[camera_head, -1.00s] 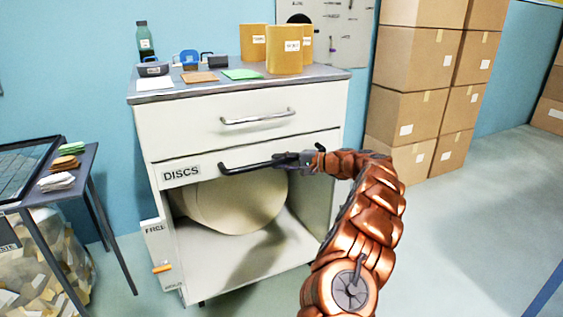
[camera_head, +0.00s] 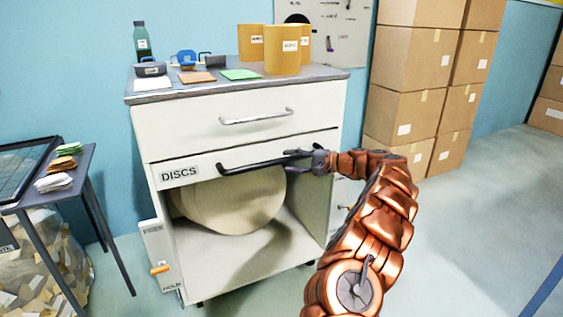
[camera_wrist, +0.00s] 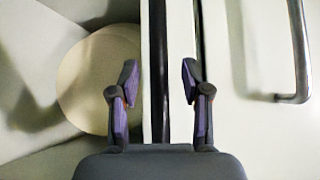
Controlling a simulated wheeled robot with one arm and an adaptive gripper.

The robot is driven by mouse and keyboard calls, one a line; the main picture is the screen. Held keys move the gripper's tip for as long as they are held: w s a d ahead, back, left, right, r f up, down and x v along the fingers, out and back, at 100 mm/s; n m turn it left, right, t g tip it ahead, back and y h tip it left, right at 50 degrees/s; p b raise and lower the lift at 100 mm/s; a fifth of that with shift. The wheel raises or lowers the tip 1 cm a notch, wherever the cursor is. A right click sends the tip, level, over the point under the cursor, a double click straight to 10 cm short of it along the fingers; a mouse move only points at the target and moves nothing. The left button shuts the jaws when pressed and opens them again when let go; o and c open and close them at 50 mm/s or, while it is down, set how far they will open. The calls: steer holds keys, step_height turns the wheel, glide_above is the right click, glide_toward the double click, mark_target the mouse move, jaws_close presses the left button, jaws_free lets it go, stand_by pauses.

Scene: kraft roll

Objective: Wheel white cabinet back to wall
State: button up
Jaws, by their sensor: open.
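The white cabinet (camera_head: 228,124) stands in front of the blue wall. It has an upper drawer with a silver handle (camera_head: 256,116), and a lower front marked DISCS with a black bar handle (camera_head: 250,166). Below is an open bay holding a large cream roll (camera_head: 228,203). My gripper (camera_head: 309,158) is at the right end of the black handle. In the wrist view my gripper (camera_wrist: 159,75) is open, its two fingers on either side of the black bar (camera_wrist: 158,40), apart from it. The silver handle also shows there (camera_wrist: 299,50).
Yellow canisters (camera_head: 282,50), a bottle (camera_head: 142,42) and small items stand on the cabinet top. A dark side table (camera_head: 84,165) with a clear bag of scraps (camera_head: 45,262) is at left. Stacked cartons (camera_head: 412,90) stand at right. The floor (camera_head: 470,240) at right is clear.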

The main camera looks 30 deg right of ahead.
steer(key=v, duration=0.7)
steer(key=shift+d, duration=0.2)
steer(key=shift+s, duration=0.15)
